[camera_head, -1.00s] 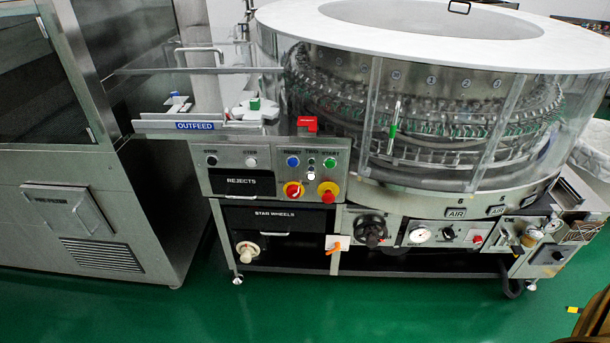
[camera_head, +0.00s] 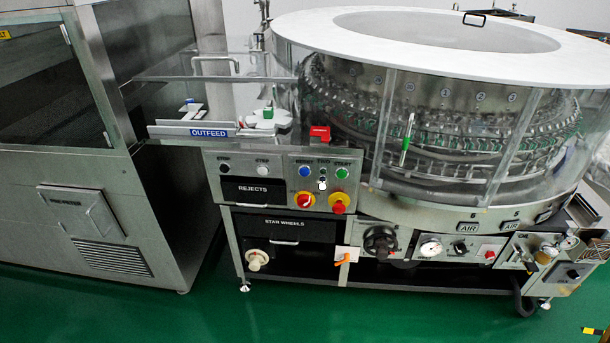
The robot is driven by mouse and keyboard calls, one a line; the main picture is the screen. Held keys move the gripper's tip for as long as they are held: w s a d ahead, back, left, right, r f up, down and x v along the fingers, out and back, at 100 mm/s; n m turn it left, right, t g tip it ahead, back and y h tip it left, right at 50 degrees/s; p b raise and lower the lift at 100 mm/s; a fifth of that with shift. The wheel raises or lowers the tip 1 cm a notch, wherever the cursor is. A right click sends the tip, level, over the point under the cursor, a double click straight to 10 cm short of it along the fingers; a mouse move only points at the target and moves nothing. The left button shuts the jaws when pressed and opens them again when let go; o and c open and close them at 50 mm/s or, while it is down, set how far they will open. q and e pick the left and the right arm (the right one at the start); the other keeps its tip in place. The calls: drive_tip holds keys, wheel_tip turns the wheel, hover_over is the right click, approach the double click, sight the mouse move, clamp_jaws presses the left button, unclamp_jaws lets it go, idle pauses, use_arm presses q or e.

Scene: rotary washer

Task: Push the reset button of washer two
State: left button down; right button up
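The rotary washer (camera_head: 470,215) stands at the centre and right, with a white ring top and clear guards around the bottle carousel. Its control panel (camera_head: 262,170) faces me on the front left. The blue button (camera_head: 304,172) sits under a label that seems to read RESET. To its right are a small white switch (camera_head: 323,184) and the green START button (camera_head: 342,173). I cannot read a washer number. Neither of my grippers is in view.
A steel cabinet machine (camera_head: 90,200) stands at the left, close to the washer. The OUTFEED shelf (camera_head: 170,131) juts out above the panel. A red box (camera_head: 319,133) sits above the buttons. The green floor (camera_head: 150,315) in front is clear.

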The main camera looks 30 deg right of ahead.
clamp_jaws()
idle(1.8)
